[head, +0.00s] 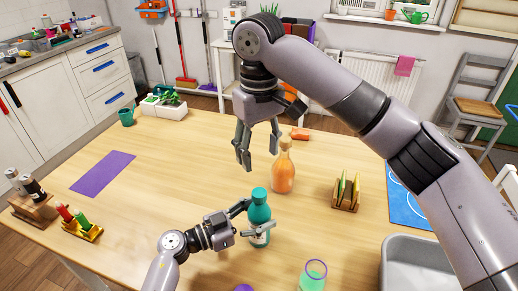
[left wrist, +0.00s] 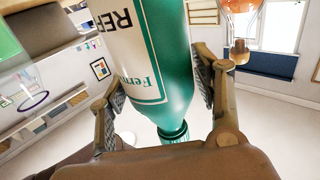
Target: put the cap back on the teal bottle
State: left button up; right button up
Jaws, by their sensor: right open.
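The teal bottle (head: 260,212) with a pale label stands near the front middle of the table in the head view. My left gripper (head: 250,219) has its fingers on both sides of the bottle. In the left wrist view the bottle (left wrist: 178,70) fills the space between the left fingers (left wrist: 160,85), pads against its sides. Its narrow teal end (left wrist: 173,132) shows a ridged ring; I cannot tell whether that is neck or cap. No separate cap can be made out for certain. My right gripper (head: 258,148) is open and empty above the table, behind the bottle.
An orange bottle (head: 283,172) stands close behind the teal one. An orange piece (head: 299,134) lies farther back. A glass (head: 313,275), a purple object (head: 243,288) and a grey bin (head: 435,247) are in front. A toast rack (head: 345,191) stands right.

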pick_arm(q)
jog(key=shift+o, duration=1.2)
jog(key=v, duration=1.2)
jog(key=shift+r, duration=0.1)
